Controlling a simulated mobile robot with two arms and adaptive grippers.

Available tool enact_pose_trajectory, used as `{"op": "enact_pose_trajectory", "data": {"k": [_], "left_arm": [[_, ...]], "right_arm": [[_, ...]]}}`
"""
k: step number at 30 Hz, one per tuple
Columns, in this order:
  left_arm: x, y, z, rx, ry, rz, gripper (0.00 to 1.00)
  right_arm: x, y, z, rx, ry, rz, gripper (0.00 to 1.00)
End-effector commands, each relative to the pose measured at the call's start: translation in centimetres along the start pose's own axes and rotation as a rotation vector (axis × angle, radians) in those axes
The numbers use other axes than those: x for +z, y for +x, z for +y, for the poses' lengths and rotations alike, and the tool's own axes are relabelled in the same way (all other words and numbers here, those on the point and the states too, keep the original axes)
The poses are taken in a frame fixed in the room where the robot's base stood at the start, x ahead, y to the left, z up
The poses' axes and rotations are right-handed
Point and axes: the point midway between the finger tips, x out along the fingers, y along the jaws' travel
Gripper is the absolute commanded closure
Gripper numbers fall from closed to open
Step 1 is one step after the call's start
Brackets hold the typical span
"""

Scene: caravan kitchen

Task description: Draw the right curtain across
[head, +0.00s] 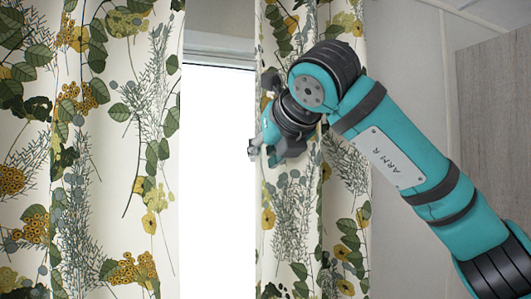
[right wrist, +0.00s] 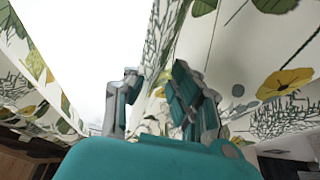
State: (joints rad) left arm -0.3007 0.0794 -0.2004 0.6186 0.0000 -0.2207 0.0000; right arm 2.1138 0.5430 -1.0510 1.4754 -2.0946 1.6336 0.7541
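The right curtain (head: 290,225), cream with green leaves and yellow flowers, hangs bunched in folds at the right side of the bright window (head: 218,170). My right gripper (head: 255,147) is at the curtain's left edge, about mid-height in the head view, and my arm covers part of the fabric. In the right wrist view, its two fingers (right wrist: 158,75) stand apart. The curtain's edge (right wrist: 162,35) shows between and beyond them; I cannot tell whether they touch the fabric. My left gripper is not in view.
The left curtain (head: 100,170), in the same pattern, hangs over the left side of the window. A bright uncovered strip lies between the two curtains. A pale wall (head: 410,60) and a grey wood panel (head: 495,110) are on the right.

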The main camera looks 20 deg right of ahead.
Motion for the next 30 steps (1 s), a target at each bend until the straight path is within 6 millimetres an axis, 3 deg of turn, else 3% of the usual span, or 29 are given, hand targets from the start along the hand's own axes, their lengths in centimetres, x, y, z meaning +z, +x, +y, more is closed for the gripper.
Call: {"op": "enact_pose_trajectory", "data": {"k": [3,13,24,30], "left_arm": [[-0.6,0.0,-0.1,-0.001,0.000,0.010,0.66],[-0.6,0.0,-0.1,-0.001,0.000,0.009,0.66],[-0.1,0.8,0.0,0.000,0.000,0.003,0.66],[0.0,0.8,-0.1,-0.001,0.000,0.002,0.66]], "right_arm": [[0.0,0.0,0.0,0.000,0.000,0.000,1.00],[0.0,0.0,0.2,0.000,0.000,0.000,1.00],[0.0,0.0,7.3,0.003,-0.002,0.000,1.00],[0.0,0.0,8.2,0.000,0.000,0.000,1.00]]}}
